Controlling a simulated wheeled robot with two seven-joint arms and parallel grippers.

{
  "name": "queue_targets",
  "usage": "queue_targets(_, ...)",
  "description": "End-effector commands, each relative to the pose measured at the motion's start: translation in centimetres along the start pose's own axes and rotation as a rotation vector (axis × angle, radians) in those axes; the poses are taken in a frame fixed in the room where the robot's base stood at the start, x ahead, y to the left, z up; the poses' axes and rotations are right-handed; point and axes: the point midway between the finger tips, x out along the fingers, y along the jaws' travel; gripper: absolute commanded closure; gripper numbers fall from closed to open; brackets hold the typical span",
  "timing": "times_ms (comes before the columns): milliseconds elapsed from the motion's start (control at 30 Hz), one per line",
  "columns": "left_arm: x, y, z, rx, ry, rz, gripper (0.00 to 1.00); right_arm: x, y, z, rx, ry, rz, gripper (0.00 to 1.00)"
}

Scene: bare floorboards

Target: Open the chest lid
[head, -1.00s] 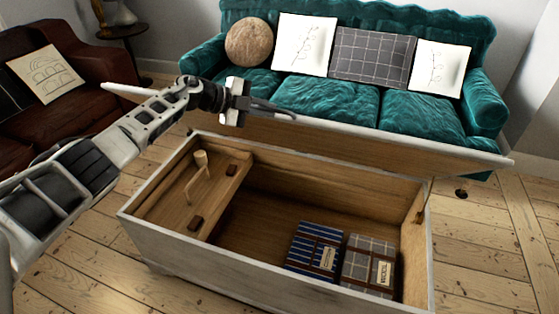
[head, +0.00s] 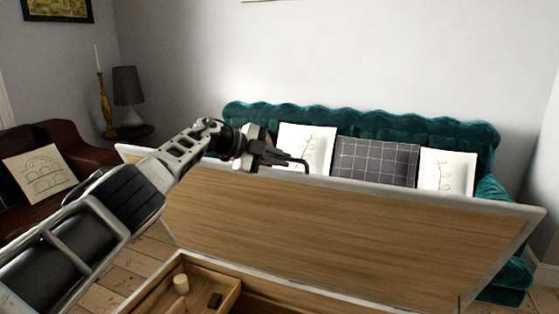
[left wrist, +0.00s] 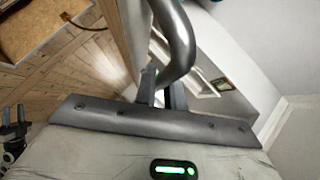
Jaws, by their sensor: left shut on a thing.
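The chest lid (head: 340,225) stands raised in the head view, its plain wooden inner face towards me and its pale rim on top. Part of the open chest (head: 270,277) shows below it. My left gripper (head: 281,159) is at the lid's upper edge, left of its middle, shut on the dark handle (head: 301,163). The gripper hides part of the handle.
A teal sofa (head: 330,119) with several cushions stands behind the lid. A wooden tray with a peg (head: 181,284) is inside the chest. A brown armchair (head: 85,150) and a lamp (head: 128,88) stand at the left. Floorboards (head: 150,245) show beside the chest.

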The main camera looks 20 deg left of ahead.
Motion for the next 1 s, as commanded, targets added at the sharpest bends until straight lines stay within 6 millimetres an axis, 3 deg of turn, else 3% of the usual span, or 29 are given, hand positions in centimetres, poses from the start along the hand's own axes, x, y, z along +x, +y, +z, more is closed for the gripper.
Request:
queue_targets(367, -0.12, 0.05, 0.18, 0.000, -0.005, 0.001, 1.00, -0.08, -0.06, 0.14, 0.003, -0.003, 0.001, 0.64)
queue_targets(400, -0.13, 0.04, 0.17, 0.000, -0.005, 0.001, 0.81, -0.09, -0.07, 0.15, 0.003, -0.004, 0.001, 0.64)
queue_targets(467, -0.12, 0.03, 0.15, 0.000, -0.004, 0.000, 0.68, -0.09, -0.07, 0.16, 0.004, -0.004, 0.001, 0.64)
queue_targets(1000, -0.71, -0.11, 0.15, 0.002, -0.002, -0.002, 0.68, -0.20, -0.05, -0.04, 0.004, -0.004, 0.001, 0.64)
